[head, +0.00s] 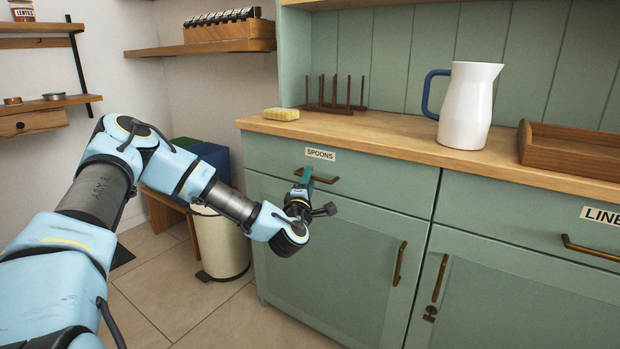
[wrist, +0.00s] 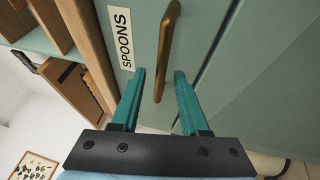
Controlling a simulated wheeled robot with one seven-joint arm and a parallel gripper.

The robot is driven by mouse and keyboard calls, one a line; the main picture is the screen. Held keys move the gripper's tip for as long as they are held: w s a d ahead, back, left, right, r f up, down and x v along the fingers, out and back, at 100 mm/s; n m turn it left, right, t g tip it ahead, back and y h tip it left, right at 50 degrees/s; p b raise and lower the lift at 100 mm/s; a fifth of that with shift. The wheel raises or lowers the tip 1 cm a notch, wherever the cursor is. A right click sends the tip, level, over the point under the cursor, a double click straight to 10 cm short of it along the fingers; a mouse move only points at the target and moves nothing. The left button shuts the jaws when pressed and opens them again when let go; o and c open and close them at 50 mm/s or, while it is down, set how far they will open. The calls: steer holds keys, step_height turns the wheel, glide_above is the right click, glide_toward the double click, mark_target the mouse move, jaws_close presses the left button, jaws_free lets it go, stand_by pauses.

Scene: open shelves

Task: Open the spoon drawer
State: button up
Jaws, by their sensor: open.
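The spoon drawer (head: 384,183) is a green drawer front at the left of the cabinet, with a white SPOONS label (head: 320,154). It looks shut. Its brass bar handle (head: 327,180) sits just below the label. My gripper (head: 306,174) is at the handle in the head view, partly hiding its left end. In the wrist view the teal fingers of my gripper (wrist: 160,78) are apart, and the near end of the handle (wrist: 166,50) shows between them. I cannot tell whether either finger touches it. The label (wrist: 121,38) is left of the handle there.
A white jug (head: 468,105), a wooden tray (head: 570,150), a yellow sponge (head: 281,114) and a peg rack (head: 335,95) stand on the wooden counter (head: 400,145). A cream bin (head: 221,243) stands left of the cabinet. The LINEN drawer handle (head: 592,248) is at right.

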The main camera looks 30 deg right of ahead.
steer(key=shift+x, duration=0.75)
steer(key=shift+c, duration=0.4)
steer(key=shift+f, duration=0.1)
jaws_close()
stand_by(0.4)
